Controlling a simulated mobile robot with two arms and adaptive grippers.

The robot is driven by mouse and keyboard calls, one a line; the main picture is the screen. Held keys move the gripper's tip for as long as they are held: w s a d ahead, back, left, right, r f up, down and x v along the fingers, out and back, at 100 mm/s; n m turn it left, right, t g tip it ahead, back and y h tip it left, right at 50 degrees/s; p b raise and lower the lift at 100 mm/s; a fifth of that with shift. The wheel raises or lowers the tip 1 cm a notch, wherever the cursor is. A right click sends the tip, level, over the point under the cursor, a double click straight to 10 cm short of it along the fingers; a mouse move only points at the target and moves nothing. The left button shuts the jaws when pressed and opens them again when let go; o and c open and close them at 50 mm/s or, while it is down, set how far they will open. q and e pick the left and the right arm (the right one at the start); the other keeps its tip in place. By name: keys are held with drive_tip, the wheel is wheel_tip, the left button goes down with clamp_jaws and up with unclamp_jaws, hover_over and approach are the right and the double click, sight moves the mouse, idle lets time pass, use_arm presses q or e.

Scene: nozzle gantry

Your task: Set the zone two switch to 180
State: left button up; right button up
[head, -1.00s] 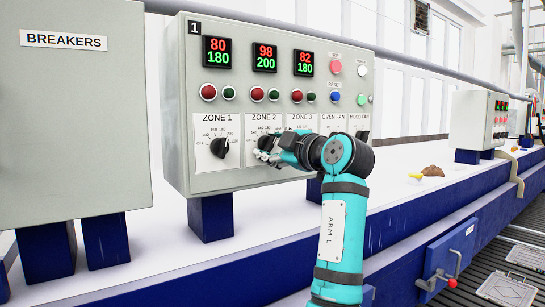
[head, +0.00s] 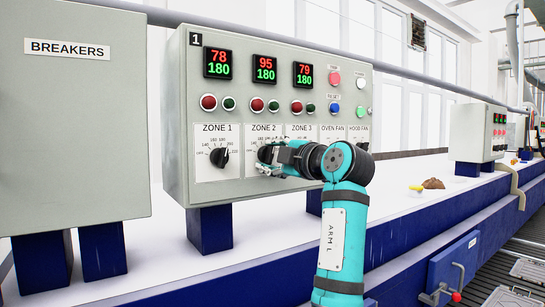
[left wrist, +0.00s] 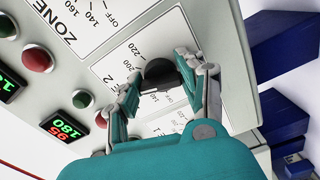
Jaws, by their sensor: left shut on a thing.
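The control panel (head: 178,110) has a ZONE 2 plate (head: 263,128) in the middle left of its lower row. The zone two display (head: 265,69) reads 95 over 180. My left gripper (head: 270,154) is at the zone two switch and hides most of it in the head view. In the left wrist view my left gripper (left wrist: 160,85) is shut on the black zone two switch (left wrist: 160,69), one finger on each side. The scale numbers around the knob are partly covered. My right gripper is not in view.
The zone one switch (head: 220,157) stands just left of my gripper. The zone one display (head: 218,63) and zone three display (head: 303,75) both show 180 below. A BREAKERS cabinet (head: 70,130) stands at the left.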

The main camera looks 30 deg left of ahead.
use_arm(q)
drive_tip(key=o, duration=1.2)
drive_tip(key=shift+d, duration=0.1)
drive_tip(key=shift+s+d, duration=0.2)
drive_tip(key=shift+d, duration=0.15)
drive_tip(key=v, duration=1.1)
